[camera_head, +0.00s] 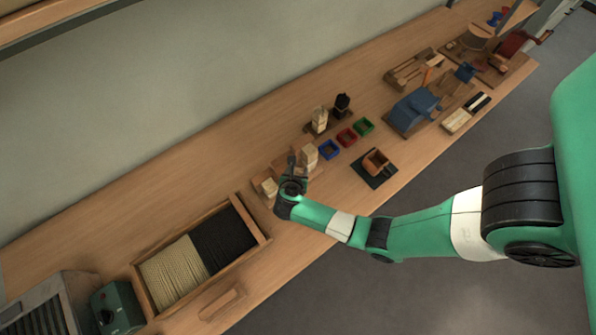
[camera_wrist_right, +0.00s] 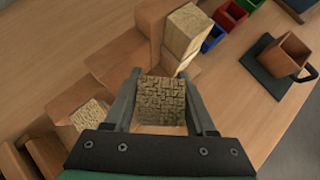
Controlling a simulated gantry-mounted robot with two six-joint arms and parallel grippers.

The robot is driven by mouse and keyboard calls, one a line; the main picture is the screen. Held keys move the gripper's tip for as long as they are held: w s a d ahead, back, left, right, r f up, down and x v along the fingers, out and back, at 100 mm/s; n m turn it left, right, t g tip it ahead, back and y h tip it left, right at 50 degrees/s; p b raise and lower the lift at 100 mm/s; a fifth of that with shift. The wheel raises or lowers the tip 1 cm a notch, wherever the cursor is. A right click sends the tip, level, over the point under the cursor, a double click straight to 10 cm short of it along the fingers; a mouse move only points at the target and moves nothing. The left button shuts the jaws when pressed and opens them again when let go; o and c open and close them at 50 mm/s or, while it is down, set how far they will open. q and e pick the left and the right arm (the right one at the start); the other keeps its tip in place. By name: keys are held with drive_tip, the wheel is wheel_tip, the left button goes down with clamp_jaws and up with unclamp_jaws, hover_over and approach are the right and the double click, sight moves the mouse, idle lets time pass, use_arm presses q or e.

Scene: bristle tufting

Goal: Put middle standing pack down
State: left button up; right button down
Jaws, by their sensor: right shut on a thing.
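My right gripper (camera_head: 291,168) is shut on a pale bristle pack, the middle one of three in a row. In the right wrist view the held pack (camera_wrist_right: 161,100) sits between the two fingers of the gripper (camera_wrist_right: 164,92), its cut ends facing the camera. I cannot tell whether its base touches the wooden stand (camera_wrist_right: 118,58). Another pale pack (camera_wrist_right: 183,38) stands just beyond it, also visible in the head view (camera_head: 310,157). A third pale pack (camera_wrist_right: 92,118) is on the near side, lower left of the held one. My left gripper is not in view.
Blue (camera_head: 329,149), red (camera_head: 346,137) and green (camera_head: 364,126) bins lie beyond the stand. A brown cup (camera_head: 376,161) sits on a dark mat. A wooden tray (camera_head: 263,238) of pale and black bristles is on the near side.

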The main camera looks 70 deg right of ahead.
drive_tip(key=shift+d+f, duration=0.2)
drive_tip(key=shift+f, duration=0.15)
drive_tip(key=f, duration=0.1)
drive_tip(key=f+b, duration=0.1)
drive_tip(key=f, duration=0.1)
drive_tip(key=shift+d+b, duration=0.25)
drive_tip(key=shift+b, duration=0.05)
drive_tip(key=shift+f, duration=0.25)
drive_tip(key=shift+f, duration=0.15)
drive_tip(key=c, duration=0.5)
unclamp_jaws()
